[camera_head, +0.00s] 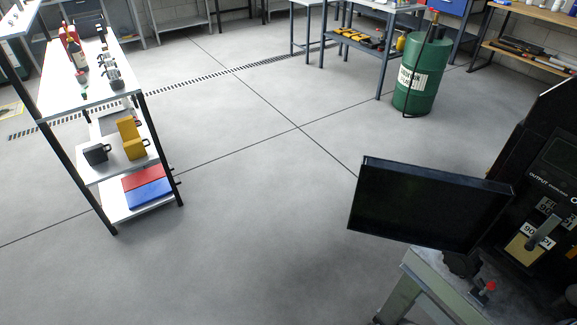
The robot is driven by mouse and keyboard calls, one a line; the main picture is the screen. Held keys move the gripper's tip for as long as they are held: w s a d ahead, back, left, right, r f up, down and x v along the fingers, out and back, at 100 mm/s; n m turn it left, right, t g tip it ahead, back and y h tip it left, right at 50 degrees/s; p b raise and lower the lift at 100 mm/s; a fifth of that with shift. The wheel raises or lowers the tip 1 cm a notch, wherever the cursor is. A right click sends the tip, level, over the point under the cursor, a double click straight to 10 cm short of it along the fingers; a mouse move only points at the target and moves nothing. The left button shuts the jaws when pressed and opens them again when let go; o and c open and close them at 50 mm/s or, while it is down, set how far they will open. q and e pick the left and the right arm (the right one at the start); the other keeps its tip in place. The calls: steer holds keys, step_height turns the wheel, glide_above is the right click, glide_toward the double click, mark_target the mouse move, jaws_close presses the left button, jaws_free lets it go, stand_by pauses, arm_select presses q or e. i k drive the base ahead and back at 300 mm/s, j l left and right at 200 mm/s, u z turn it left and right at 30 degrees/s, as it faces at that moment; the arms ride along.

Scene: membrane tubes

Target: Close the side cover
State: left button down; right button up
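A black machine (535,165) with "OUTPUT" lettering and number labels stands at the right edge, cut off by the frame. A flat dark rectangular panel (430,205) sticks out to the left from the machine's near side. It looks like the side cover, standing open. Its right edge meets the machine, but the hinge itself is not clear. Neither of my grippers shows in the head view.
A grey-green stand (415,285) is under the machine, with a small red knob (490,286) near it. A shelf rack (128,165) stands at left. A green drum (418,80) stands at the back. The floor (260,220) between is clear.

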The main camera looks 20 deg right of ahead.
mark_target(435, 208)
steer(key=i+j+z, duration=0.25)
steer(key=i, duration=0.35)
steer(key=i+j+z, duration=0.3)
steer(key=i+j, duration=0.15)
steer(key=i, duration=0.15)
steer(key=i+z, duration=0.15)
steer(key=z, duration=0.35)
steer(key=i+z, duration=0.1)
steer(key=z, duration=0.4)
steer(key=i+j+z, duration=0.1)
steer(key=z, duration=0.4)
steer(key=j+z, duration=0.2)
steer(key=z, duration=0.3)
steer(key=i+j+z, duration=0.15)
steer(key=z, duration=0.35)
steer(key=i+j+z, duration=0.1)
steer(key=z, duration=0.4)
steer(key=j+z, duration=0.35)
steer(key=z, duration=0.15)
steer(key=j+z, duration=0.25)
steer(key=z, duration=0.25)
